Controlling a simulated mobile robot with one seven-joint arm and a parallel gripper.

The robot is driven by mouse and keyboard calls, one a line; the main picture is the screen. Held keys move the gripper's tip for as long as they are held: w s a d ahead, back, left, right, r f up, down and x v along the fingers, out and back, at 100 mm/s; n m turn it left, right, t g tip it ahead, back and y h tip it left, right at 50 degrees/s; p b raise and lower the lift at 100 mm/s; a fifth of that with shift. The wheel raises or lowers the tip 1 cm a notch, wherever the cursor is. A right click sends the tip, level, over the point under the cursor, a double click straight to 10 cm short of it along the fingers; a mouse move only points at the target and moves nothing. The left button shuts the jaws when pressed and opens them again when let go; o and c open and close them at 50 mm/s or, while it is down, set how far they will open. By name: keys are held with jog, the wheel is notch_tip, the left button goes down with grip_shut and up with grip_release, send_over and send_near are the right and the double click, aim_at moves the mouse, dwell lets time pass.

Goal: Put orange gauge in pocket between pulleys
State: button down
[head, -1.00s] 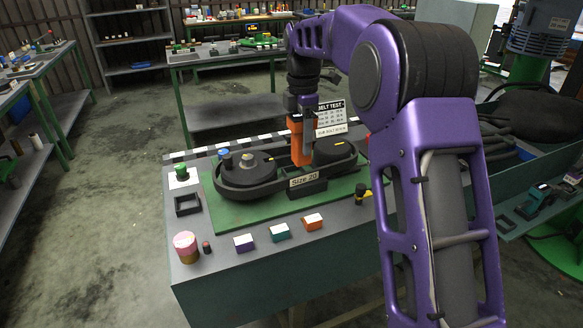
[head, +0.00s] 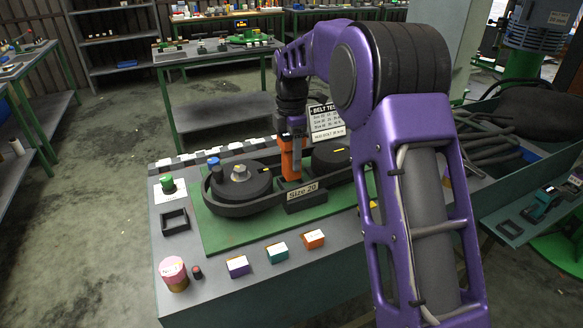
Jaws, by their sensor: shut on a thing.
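The orange gauge (head: 287,164) is upright in the head view, between the left pulley (head: 240,181) and the right pulley (head: 334,156). My gripper (head: 295,147) is shut on it, coming down from above. The gauge's lower end is hidden behind the "Size 20" plate (head: 302,192), so I cannot tell whether it touches the bottom of the pocket. A black belt (head: 219,203) runs around the pulleys on a green base plate (head: 238,239).
Purple (head: 237,266), teal (head: 277,252) and orange (head: 313,239) blocks line the bench front. A pink-topped jar (head: 173,274), a black square frame (head: 174,221) and a green button (head: 167,184) stand left. A belt test sign (head: 327,122) stands behind.

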jog(key=shift+f, duration=1.6)
jog(key=shift+f, duration=0.1)
jog(key=shift+c, duration=1)
grip_release()
jog(key=shift+f, duration=0.1)
notch_tip(320, 180, up, 12)
jog(key=shift+r+p, duration=0.2)
jog(key=shift+p, duration=0.45)
